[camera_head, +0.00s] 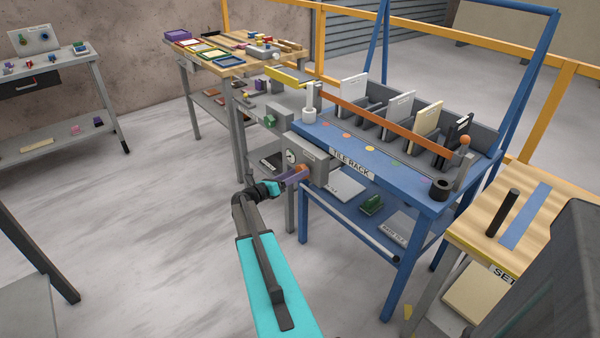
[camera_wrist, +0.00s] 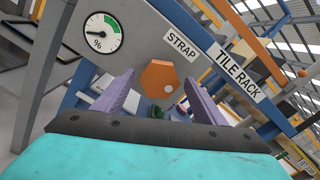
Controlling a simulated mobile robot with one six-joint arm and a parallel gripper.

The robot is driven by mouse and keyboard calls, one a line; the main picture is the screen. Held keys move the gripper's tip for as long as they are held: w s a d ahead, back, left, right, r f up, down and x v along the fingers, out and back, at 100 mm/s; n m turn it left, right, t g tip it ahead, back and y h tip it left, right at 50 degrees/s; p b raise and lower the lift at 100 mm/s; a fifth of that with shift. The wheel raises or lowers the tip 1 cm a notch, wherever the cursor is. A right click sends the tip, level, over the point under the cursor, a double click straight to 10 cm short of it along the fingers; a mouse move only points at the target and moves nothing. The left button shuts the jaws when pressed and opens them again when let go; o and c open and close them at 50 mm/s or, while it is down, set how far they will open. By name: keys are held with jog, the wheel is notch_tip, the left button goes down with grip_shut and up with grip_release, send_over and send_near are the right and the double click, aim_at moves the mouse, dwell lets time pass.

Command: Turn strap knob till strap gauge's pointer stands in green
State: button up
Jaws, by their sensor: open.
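The strap knob (camera_wrist: 158,80) is an orange, many-sided knob on a grey panel, beside a STRAP label (camera_wrist: 181,47). It also shows, partly covered, in the head view (camera_head: 304,169). The strap gauge (camera_wrist: 103,33) is a white round dial with a green band at its upper right. Its dark pointer appears to point left, outside the green. The dial is small in the head view (camera_head: 291,156). My gripper (camera_wrist: 160,77) is open, with one purple finger on each side of the knob. I cannot tell whether either finger touches it.
The panel sits at the left end of a blue tile rack (camera_head: 322,143) holding several upright tiles under an orange bar (camera_head: 390,124). A wooden-topped table (camera_head: 530,213) stands at the right.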

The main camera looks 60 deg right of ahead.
jog(key=shift+x, duration=1.25)
jog(key=c, duration=1)
jog(key=shift+c, duration=0.2)
